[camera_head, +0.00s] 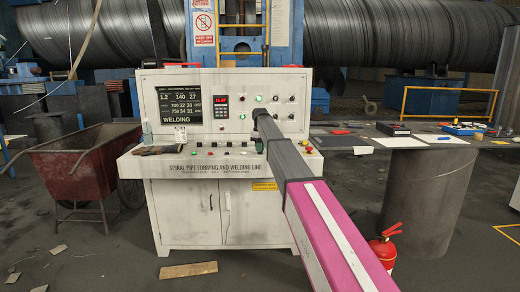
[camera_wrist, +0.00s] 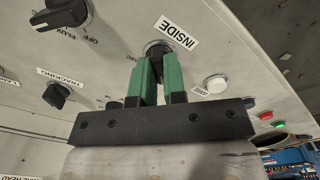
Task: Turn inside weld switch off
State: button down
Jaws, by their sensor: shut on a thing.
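The inside weld switch (camera_wrist: 156,46) is a dark round knob on the light grey panel, beside a tilted "INSIDE" label (camera_wrist: 176,33) in the wrist view. My gripper (camera_wrist: 158,62) has green fingers closed on this knob, one finger on each side. The fingers cover most of the knob, so its pointing direction is hidden. In the head view the white control console (camera_head: 235,130) stands in the middle. My arm reaches its upper panel there and hides the switch.
Near my gripper in the wrist view are a white button (camera_wrist: 216,84), a tracking knob (camera_wrist: 56,95) and a flux knob (camera_wrist: 62,14). In the head view, a red wheelbarrow (camera_head: 85,165) stands left, a cluttered table (camera_head: 420,136) right, and a fire extinguisher (camera_head: 384,250) in front.

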jog(key=c, duration=1.2)
grip_release()
notch_tip(320, 180, up, 11)
jog(key=shift+f, duration=0.1)
